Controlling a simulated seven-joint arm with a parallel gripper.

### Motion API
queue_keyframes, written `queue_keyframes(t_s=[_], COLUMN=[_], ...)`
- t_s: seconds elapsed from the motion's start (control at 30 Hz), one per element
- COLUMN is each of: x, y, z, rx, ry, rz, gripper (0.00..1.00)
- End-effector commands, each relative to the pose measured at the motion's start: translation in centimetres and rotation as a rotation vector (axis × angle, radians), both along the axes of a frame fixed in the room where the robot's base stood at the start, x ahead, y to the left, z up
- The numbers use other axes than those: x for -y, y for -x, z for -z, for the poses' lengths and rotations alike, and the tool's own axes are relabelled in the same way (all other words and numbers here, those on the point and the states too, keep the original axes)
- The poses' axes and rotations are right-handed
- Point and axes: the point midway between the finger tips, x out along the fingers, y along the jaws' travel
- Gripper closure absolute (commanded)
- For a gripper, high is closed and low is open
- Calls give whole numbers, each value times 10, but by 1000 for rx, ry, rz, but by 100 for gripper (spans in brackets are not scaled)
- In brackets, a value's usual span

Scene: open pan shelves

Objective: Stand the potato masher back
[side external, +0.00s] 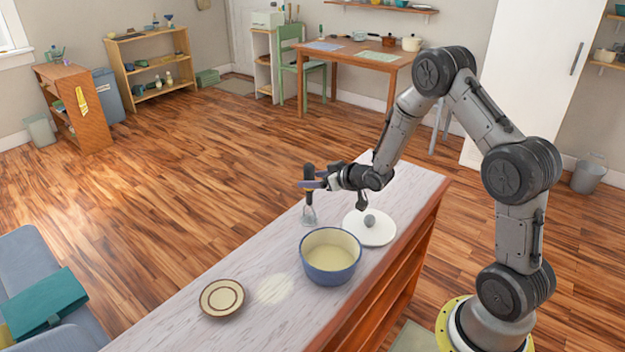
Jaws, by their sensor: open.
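The potato masher (309,213) is upright near the far edge of the shelf unit's top, its dark handle up and its pale wire head down. Its head appears to rest on the pale surface. My gripper (309,180) is open, pointing left at the height of the handle. The fingers and handle partly hide each other.
A white lid (352,228) with a grey knob lies right of the masher. A blue pot (330,272) with a cream inside stands in front of it. A brown-rimmed plate (222,314) lies at the left, with a pale patch (274,289) between plate and pot.

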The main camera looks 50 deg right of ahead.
Motion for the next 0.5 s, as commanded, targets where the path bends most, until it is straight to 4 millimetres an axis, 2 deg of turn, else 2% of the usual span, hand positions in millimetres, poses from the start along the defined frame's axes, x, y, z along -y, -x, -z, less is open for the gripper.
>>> queue_keyframes(t_s=[0.5], x=[-2], y=[17], z=[-9], rx=[1], ry=[0], rz=[0], gripper=[28])
